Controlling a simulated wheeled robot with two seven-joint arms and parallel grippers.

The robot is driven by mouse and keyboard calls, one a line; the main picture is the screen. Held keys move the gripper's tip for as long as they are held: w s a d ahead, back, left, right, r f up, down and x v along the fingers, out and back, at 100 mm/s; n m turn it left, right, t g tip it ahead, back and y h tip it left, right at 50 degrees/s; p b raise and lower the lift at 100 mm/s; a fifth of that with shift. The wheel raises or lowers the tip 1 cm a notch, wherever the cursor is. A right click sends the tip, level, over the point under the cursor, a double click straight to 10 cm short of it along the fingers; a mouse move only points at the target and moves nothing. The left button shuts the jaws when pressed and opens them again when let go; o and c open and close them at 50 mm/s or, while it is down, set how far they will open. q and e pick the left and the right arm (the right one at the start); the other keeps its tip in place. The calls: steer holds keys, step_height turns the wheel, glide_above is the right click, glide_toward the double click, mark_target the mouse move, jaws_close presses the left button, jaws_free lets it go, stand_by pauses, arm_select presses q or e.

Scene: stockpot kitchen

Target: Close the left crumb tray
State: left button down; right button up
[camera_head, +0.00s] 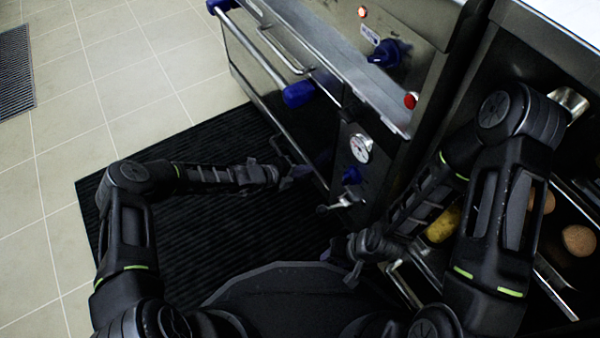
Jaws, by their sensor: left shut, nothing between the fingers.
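The steel cooking unit (345,95) stands at the upper middle, its front facing the black mat. Long bar handles and a lower front panel (262,92) show on its left part. I cannot clearly make out the left crumb tray or how far it is open; the low front is dark and partly behind my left gripper. My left gripper (290,176) is shut and empty, close to the lower front of the unit; I cannot tell whether it touches it. My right gripper (342,268) is lower, beside the right-hand cabinet, its fingers apart and empty.
A dial gauge (361,148), blue knobs (389,53) and a metal lever (345,201) stick out from the unit. At right, an open drawer holds potatoes (579,240) and a yellow item (443,224).

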arm_select(q)
steer(key=shift+w+r, duration=0.2)
steer(key=p+v, duration=0.4)
steer(key=v, duration=0.3)
steer(key=shift+s+a, duration=0.3)
steer(key=shift+s, duration=0.1)
steer(key=shift+s+a, duration=0.1)
